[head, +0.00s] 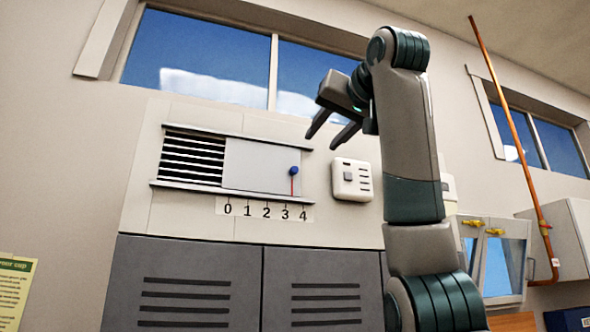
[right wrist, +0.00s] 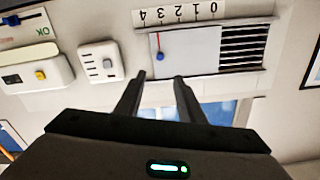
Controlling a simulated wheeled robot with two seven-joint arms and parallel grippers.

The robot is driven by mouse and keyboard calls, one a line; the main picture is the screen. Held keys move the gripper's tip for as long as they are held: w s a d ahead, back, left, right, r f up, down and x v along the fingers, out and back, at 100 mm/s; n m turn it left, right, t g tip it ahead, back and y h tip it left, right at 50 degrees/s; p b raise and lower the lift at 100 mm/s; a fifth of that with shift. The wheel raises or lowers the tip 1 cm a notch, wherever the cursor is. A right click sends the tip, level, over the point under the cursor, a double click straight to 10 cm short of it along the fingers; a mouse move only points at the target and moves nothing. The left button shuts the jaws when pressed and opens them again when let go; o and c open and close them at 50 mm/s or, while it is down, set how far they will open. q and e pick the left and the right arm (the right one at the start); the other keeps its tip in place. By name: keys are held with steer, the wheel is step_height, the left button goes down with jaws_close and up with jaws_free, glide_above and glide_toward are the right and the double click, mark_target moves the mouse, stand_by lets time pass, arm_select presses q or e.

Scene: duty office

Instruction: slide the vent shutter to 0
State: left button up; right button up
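The vent shutter (head: 255,165) is a flat pale panel in a railed frame on the wall, covering the middle and right of the vent; the dark slats (head: 193,155) at the left are uncovered. A blue knob (head: 294,170) sits at the panel's right side, its red pointer near 3 on the 0-to-4 scale (head: 266,210). The knob also shows in the right wrist view (right wrist: 159,56), where the scale is upside down. My right gripper (head: 322,141) is open and empty, above and right of the knob, apart from it. My left gripper is not in view.
A white switch box (head: 352,180) is on the wall right of the vent. Grey louvred lockers (head: 190,285) stand below. Windows (head: 200,55) run above. An orange pipe (head: 512,135) and a glass-fronted cabinet (head: 490,260) are at the right. The wall before the shutter is clear.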

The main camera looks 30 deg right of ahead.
mark_target(295, 169)
stand_by(0.3)
steer(key=p+x, duration=0.9)
steer(key=x, duration=0.7)
steer(key=shift+w+r, duration=0.1)
steer(key=shift+w, duration=0.2)
steer(key=shift+w+p, duration=0.3)
steer(key=shift+w, duration=0.15)
steer(key=shift+c, duration=0.3)
jaws_close()
